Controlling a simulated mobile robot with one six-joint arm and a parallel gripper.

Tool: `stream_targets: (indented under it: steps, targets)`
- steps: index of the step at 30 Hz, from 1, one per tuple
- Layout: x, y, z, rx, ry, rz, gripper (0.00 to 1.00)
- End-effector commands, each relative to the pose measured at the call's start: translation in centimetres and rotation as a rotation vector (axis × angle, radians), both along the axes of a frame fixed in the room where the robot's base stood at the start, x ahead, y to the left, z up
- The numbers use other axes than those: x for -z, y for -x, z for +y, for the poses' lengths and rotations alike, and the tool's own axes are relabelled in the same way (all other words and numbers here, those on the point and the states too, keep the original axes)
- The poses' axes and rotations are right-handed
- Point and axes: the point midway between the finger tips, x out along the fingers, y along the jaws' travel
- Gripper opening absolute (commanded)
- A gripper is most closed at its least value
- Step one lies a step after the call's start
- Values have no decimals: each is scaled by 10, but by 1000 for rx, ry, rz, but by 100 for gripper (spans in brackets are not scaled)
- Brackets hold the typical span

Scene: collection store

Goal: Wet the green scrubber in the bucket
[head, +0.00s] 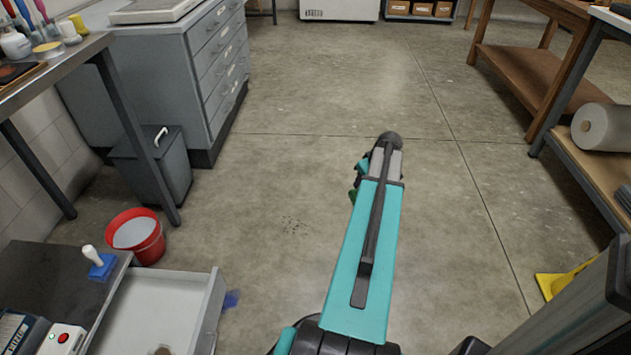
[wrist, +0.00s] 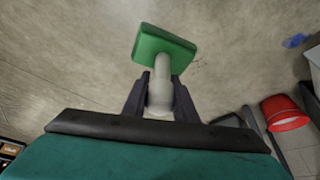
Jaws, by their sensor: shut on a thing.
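The green scrubber (wrist: 163,45) has a flat green head and a pale grey handle. In the wrist view my gripper (wrist: 160,92) is shut on the handle, with the green head beyond the fingertips. In the head view only a bit of green (head: 353,195) shows beside my arm, which hides the rest of the scrubber and the gripper. The red bucket (head: 137,236) stands on the floor at the left, under the table edge, with a pale surface inside. It also shows in the wrist view (wrist: 285,113) at the right. The scrubber is well apart from it.
A blue scrubber (head: 101,265) stands on the dark bench at lower left, above an open white drawer (head: 160,312). A grey bin (head: 152,160) stands behind the bucket. A blue patch (head: 231,299) lies on the floor by the drawer. The middle floor is clear.

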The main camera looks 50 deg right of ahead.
Motion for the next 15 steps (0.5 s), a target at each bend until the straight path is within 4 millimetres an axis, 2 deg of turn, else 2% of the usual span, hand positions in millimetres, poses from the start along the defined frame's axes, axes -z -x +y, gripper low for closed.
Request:
stream_targets:
  steps: [8, 15]
  targets:
    - [-28, -73, 42, -52, -3, 8, 8]
    - [-53, -135, 88, -93, -7, 17, 8]
